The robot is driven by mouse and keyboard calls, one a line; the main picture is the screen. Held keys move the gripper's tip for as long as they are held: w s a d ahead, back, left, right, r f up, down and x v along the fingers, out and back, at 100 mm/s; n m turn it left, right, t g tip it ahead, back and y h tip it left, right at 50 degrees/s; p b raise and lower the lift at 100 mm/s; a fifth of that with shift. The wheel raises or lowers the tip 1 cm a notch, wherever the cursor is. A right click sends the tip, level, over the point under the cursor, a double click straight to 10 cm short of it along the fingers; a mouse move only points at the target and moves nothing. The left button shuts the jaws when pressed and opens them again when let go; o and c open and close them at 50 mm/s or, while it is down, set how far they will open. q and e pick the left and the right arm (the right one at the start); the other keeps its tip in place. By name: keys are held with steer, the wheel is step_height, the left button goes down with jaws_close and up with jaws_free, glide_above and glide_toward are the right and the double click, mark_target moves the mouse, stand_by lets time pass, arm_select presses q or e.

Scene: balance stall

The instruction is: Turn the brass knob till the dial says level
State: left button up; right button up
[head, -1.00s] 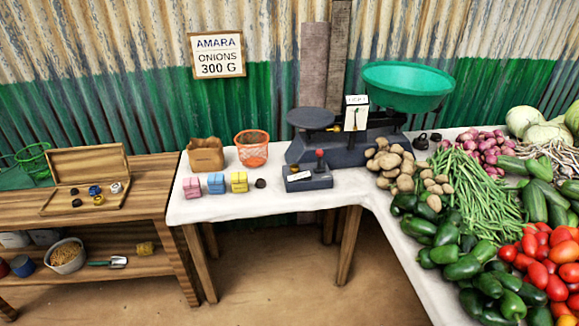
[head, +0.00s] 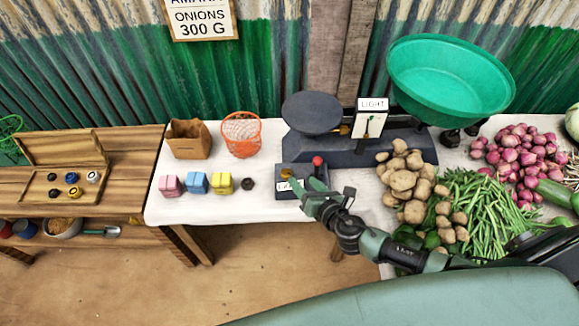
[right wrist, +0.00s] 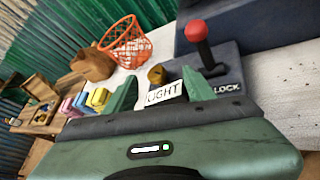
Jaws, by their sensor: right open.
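The brass knob (head: 286,173) sits on a small dark control box (head: 289,193) in front of the scale. In the right wrist view the knob (right wrist: 157,75) shows between my finger tips, beyond a white label reading LIGHT. My right gripper (head: 308,184) is open, its fingers apart over the box's front, close to the knob; whether they touch it I cannot tell. The dial (head: 372,106) on the scale reads LIGHT, its needle tilted. The scale has a dark round plate (head: 311,112) and a green pan (head: 450,75). My left gripper is not in view.
A red-topped lever (head: 317,161) stands on the box beside the knob, near my fingers; LOCK is written by it. Potatoes (head: 403,182) lie close on the right. Pink, blue and yellow blocks (head: 196,182) and an orange basket (head: 241,134) stand to the left.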

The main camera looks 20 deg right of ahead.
mark_target(288, 174)
steer(key=n, duration=0.2)
steer(key=n+y, duration=0.1)
steer(key=n, duration=0.3)
steer(key=shift+a+f+y, duration=0.25)
steer(key=shift+y, duration=0.05)
steer(key=shift+n+g, duration=0.3)
steer(key=shift+n, duration=0.1)
steer(key=b+x, duration=0.1)
steer(key=x, duration=0.7)
steer(key=shift+f, duration=0.15)
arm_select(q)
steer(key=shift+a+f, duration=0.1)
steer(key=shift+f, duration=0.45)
